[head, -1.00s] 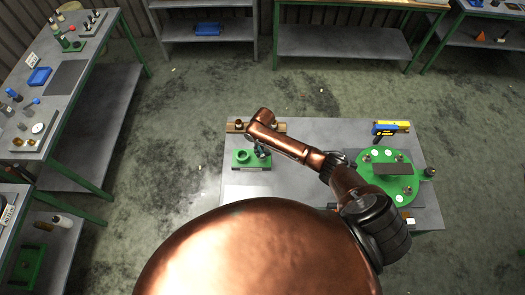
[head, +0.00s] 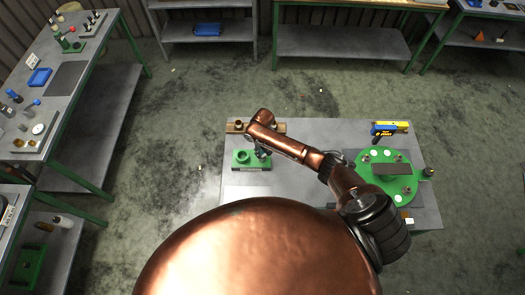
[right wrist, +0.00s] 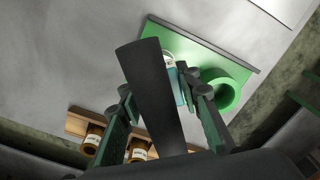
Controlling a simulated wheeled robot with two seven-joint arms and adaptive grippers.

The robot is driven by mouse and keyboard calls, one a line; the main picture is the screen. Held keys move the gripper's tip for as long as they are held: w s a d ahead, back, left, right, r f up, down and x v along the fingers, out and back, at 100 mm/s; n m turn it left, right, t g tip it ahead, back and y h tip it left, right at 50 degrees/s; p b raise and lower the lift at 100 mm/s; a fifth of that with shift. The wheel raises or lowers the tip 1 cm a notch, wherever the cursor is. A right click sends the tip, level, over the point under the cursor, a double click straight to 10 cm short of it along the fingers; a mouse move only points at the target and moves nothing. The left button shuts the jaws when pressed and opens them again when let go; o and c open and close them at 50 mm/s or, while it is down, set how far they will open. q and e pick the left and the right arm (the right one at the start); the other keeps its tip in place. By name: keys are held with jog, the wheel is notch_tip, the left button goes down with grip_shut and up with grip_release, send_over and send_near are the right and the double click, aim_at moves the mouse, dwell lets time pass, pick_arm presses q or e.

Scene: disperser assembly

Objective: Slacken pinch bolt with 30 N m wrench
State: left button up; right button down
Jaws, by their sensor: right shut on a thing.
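My right gripper (head: 262,154) is over the right part of a small green fixture (head: 240,167) at the left of the near table. In the right wrist view its two fingers (right wrist: 160,92) are closed around a tool, taken as the wrench. A dark bar (right wrist: 150,95) runs between the fingers towards the camera. Behind it shows a cylinder with a white and light-blue label (right wrist: 170,68); I cannot read it. The fixture's open green ring (right wrist: 226,88) stands right of the fingers. The pinch bolt cannot be made out. My left gripper is not in view.
A wooden rack (head: 264,126) with brown labelled cylinders (right wrist: 138,150) lies behind the fixture. A round green plate (head: 395,199) and a blue-and-yellow tool (head: 388,128) are at the table's right. Bare tabletop (head: 320,128) lies between.

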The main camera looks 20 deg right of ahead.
jog(key=shift+r, duration=0.15)
jog(key=shift+r, duration=2.4)
